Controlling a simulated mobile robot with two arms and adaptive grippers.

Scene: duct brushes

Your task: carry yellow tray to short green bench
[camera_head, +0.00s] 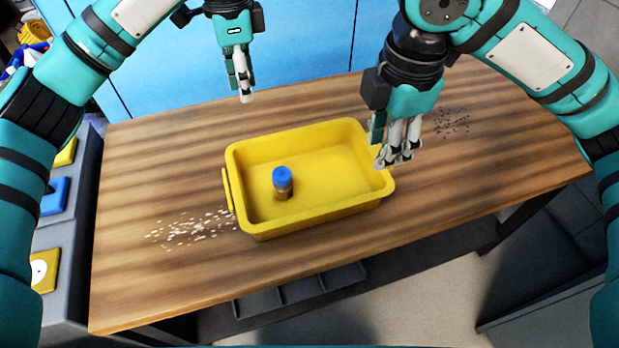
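The yellow tray (318,213) lies on the wooden table, turned slightly. A small bottle with a blue cap (282,183) stands inside it, left of the middle. The tray's left handle (228,190) is free. My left gripper (246,96) hangs above the far side of the table, apart from the tray, seen edge-on, so its opening is unclear. My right gripper (397,160) is at the tray's right end, fingers pointing down by the rim. It hides the right handle area, and I cannot tell whether it touches or grips there. No green bench is visible.
White bits (190,228) are scattered on the wooden table (150,290) left of the tray, and dark bits (452,122) lie right of my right gripper. A blue panel (310,45) stands behind the table. Grey units with coloured squares (50,195) stand at left.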

